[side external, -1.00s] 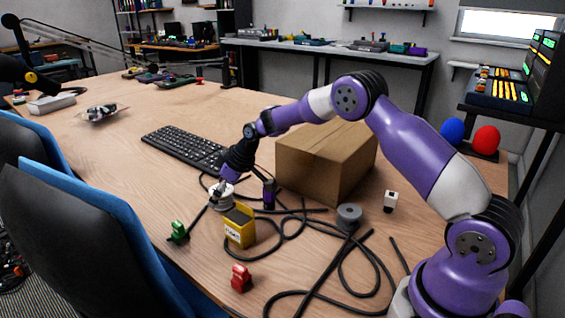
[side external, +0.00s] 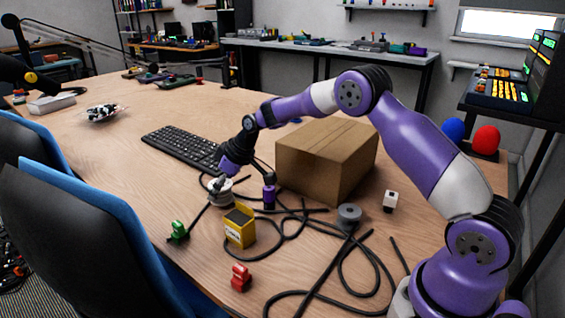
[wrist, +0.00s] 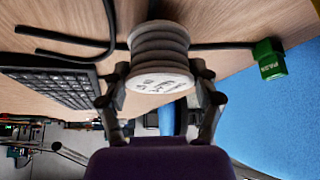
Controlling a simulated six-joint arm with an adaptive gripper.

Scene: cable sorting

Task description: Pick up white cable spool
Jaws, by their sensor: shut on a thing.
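The white cable spool (side external: 222,197) is on the left part of the work area in the side external view, beside the yellow box. In the wrist view the spool (wrist: 160,55) shows its pale end face with dark writing and its ribbed side. My gripper (side external: 217,184) is shut on the spool, with one finger on each side of it in the wrist view (wrist: 160,75). Whether the spool is clear of the table is hard to tell.
A yellow box (side external: 240,228), a green item (side external: 178,232), a red item (side external: 240,277) and a purple item (side external: 269,195) stand close by. A cardboard box (side external: 325,160), a grey spool (side external: 349,215) and loose black cables (side external: 300,225) lie to the right. A keyboard (side external: 182,148) is behind.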

